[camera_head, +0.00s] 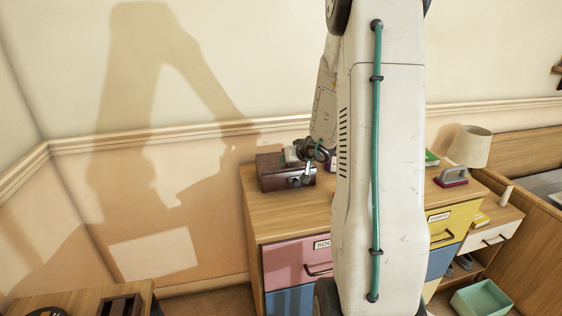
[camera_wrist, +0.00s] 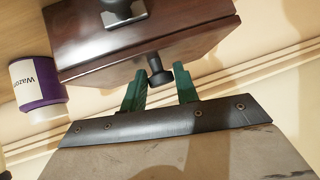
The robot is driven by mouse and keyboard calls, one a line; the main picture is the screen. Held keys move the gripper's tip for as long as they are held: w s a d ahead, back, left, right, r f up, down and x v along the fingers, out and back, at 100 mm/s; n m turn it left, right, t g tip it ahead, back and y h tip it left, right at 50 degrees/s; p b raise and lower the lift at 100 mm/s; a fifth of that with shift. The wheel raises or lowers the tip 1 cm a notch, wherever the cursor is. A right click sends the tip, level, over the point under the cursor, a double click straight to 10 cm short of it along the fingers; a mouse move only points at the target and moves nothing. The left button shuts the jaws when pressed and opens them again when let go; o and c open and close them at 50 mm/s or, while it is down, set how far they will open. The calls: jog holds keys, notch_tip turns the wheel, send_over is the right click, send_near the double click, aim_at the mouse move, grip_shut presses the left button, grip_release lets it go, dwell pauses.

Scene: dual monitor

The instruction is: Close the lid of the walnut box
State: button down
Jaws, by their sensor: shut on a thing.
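The walnut box (camera_head: 272,174) is dark brown and sits at the left end of the dresser top in the head view. In the wrist view, the glossy box (camera_wrist: 100,45) fills the upper middle, with a dark metal fitting at the top edge. A dark round knob (camera_wrist: 157,73) sticks out from its near edge. My gripper (camera_wrist: 158,80) has its green fingers on either side of this knob and is shut on it. In the head view my wrist is over the box and partly hides it. I cannot tell how far the lid is open.
A white and purple container (camera_wrist: 38,84) stands close beside the box. The wooden dresser (camera_head: 262,226) has coloured drawers. The wall (camera_head: 165,170) is close behind. My arm hides the dresser's middle.

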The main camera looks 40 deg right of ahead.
jog(key=shift+s+f, duration=0.4)
jog(key=shift+f, duration=0.25)
jog(key=c, duration=1.1)
grip_release()
jog(key=shift+a, duration=0.1)
jog(key=shift+s+r, duration=0.25)
jog(key=v, duration=0.7)
jog(key=shift+w+r, duration=0.2)
jog(key=shift+r, duration=0.25)
